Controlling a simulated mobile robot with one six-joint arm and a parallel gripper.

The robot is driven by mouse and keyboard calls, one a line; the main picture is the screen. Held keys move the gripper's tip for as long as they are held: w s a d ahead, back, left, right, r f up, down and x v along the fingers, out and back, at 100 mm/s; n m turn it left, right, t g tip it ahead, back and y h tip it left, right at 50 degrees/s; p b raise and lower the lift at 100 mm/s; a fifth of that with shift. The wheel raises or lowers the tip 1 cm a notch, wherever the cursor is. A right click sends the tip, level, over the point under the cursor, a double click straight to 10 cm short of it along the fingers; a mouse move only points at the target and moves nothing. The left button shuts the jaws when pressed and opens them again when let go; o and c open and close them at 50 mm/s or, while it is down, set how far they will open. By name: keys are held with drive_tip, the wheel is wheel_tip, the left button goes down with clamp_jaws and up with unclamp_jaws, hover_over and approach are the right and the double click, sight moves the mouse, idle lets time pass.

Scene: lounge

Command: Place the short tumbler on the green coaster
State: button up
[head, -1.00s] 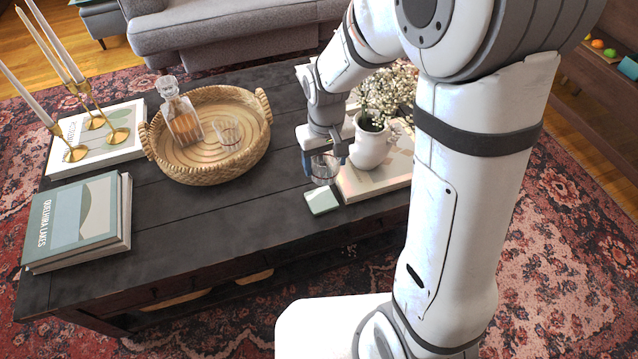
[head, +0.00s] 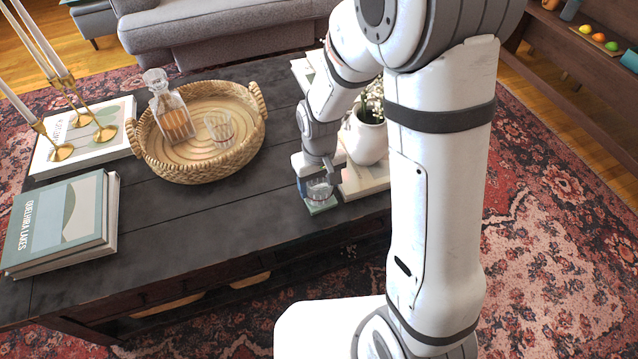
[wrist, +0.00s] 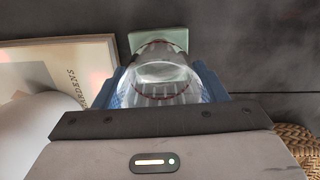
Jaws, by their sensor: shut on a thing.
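The short tumbler is a clear glass (head: 319,190) held between the fingers of my gripper (head: 318,182) near the table's front edge. The wrist view shows the glass (wrist: 160,82) between my gripper's blue fingers (wrist: 160,90). The pale green coaster (head: 322,209) lies on the dark table under the tumbler. In the wrist view the coaster (wrist: 172,38) shows beyond the glass, which covers part of it. I cannot tell whether the glass touches the coaster.
A white vase (head: 366,138) on a book (head: 365,181) stands close right of my gripper. A woven tray (head: 190,172) holds a decanter (head: 172,112) and another glass (head: 219,130). Books (head: 62,222) and candle holders (head: 62,152) are at the left. The dark table (head: 215,222) is bare between.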

drive_tip(key=shift+f, duration=0.15)
drive_tip(key=o, duration=1.2)
drive_tip(key=shift+c, duration=0.2)
wheel_tip(320, 180, up, 12)
drive_tip(key=p, duration=0.5)
drive_tip(key=s+d+r+m+t, duration=0.1)
drive_tip(key=s+d+r+m, duration=0.3)
drive_tip(key=s+d+r, duration=0.4)
drive_tip(key=s+d, duration=0.3)
drive_tip(key=s, duration=0.1)
drive_tip(key=shift+s+d+r+b, duration=0.15)
drive_tip(key=shift+d+r+b, duration=0.05)
drive_tip(key=shift+b, duration=0.1)
